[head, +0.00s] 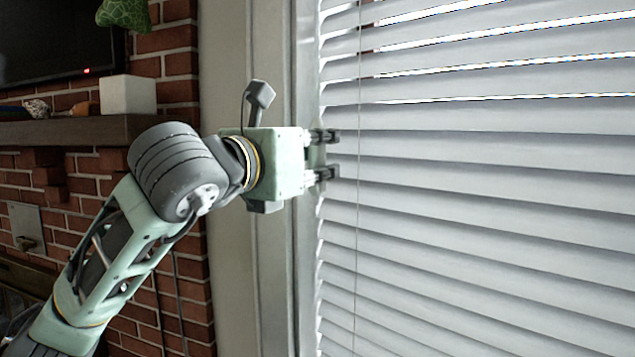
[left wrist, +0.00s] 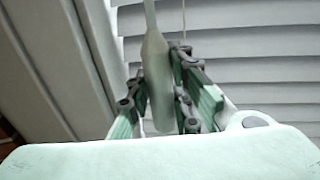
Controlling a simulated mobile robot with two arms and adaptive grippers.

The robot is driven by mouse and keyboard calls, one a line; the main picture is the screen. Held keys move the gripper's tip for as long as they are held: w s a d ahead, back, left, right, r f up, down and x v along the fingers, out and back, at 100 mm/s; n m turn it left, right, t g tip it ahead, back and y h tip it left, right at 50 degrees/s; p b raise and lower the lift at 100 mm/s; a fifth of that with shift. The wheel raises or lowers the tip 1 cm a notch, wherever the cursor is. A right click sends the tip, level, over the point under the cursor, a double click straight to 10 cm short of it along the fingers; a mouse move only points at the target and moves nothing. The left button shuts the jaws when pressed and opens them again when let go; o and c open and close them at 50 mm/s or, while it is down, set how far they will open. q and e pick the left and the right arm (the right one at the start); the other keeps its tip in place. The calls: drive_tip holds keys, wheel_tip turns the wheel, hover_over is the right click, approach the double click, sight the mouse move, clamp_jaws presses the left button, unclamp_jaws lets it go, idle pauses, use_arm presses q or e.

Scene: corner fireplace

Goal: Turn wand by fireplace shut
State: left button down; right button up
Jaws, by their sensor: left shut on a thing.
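The wand (left wrist: 154,70) is a pale, slim rod with a thicker lower end, hanging nearly upright in front of the blind in the left wrist view. My left gripper (head: 328,155) is at the left edge of the white blind (head: 480,180) and is shut on the wand, with one finger on each side of it. In the head view the wand is mostly hidden by the gripper. The blind's slats are tilted; bright gaps show between the upper ones, while the lower ones look nearly overlapped. My right gripper is in neither view.
The window frame (head: 303,270) runs upright just behind my left gripper. A thin cord (head: 358,230) hangs in front of the slats to its right. At left are a brick wall (head: 180,65) and a mantel (head: 80,130) with a white box (head: 127,95).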

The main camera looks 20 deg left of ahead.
use_arm(q)
drive_tip(key=n+y+b, duration=0.1)
drive_tip(key=y, duration=0.1)
drive_tip(key=n+y+b, duration=0.1)
drive_tip(key=y+b, duration=0.1)
drive_tip(key=shift+d+f+n+t, duration=0.1)
drive_tip(key=shift+f+n+t, duration=0.1)
drive_tip(key=shift+n+t, duration=0.1)
drive_tip(key=shift+r+n+y+b, duration=0.1)
drive_tip(key=shift+n+y+b, duration=0.35)
drive_tip(key=shift+y, duration=0.35)
drive_tip(key=c, duration=1.6)
unclamp_jaws()
drive_tip(key=shift+w, duration=0.1)
drive_tip(key=shift+o, duration=0.2)
drive_tip(key=shift+r, duration=0.1)
drive_tip(key=s, duration=1.2)
drive_tip(key=shift+d, duration=0.2)
